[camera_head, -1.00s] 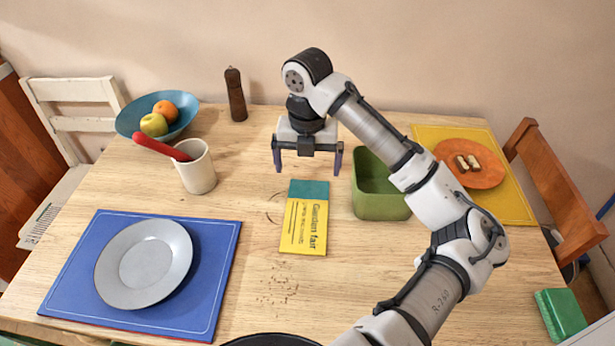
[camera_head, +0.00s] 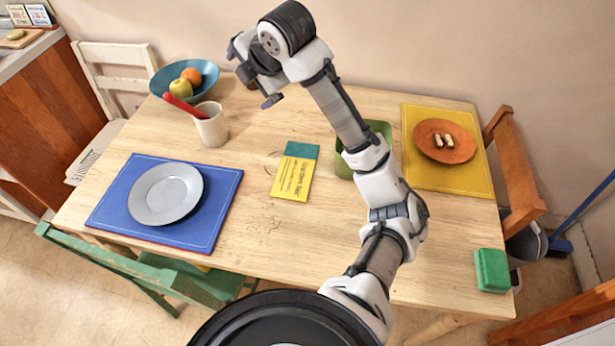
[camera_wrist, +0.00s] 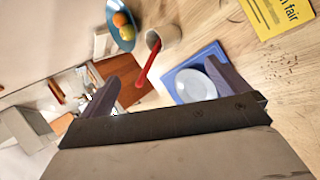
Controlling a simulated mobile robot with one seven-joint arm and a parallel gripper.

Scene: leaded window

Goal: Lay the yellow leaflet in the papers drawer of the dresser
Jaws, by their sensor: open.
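The yellow leaflet (camera_head: 293,177), with a teal band at its top end, lies flat on the wooden table (camera_head: 270,235). Part of it also shows at the upper right of the wrist view (camera_wrist: 275,14). My gripper (camera_head: 252,75) is open and empty, raised above the far side of the table and turned toward the left. In the wrist view its two fingers (camera_wrist: 168,80) stand wide apart with nothing between them. No papers drawer can be made out, and I cannot tell which furniture is the dresser.
A white mug with a red-handled utensil (camera_head: 211,125), a fruit bowl (camera_head: 205,72) and a blue mat with a grey plate (camera_head: 166,193) stand left. A green container (camera_head: 343,160) is right of the leaflet. Chairs (camera_head: 515,170) flank the table. A wooden cabinet (camera_head: 45,110) is far left.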

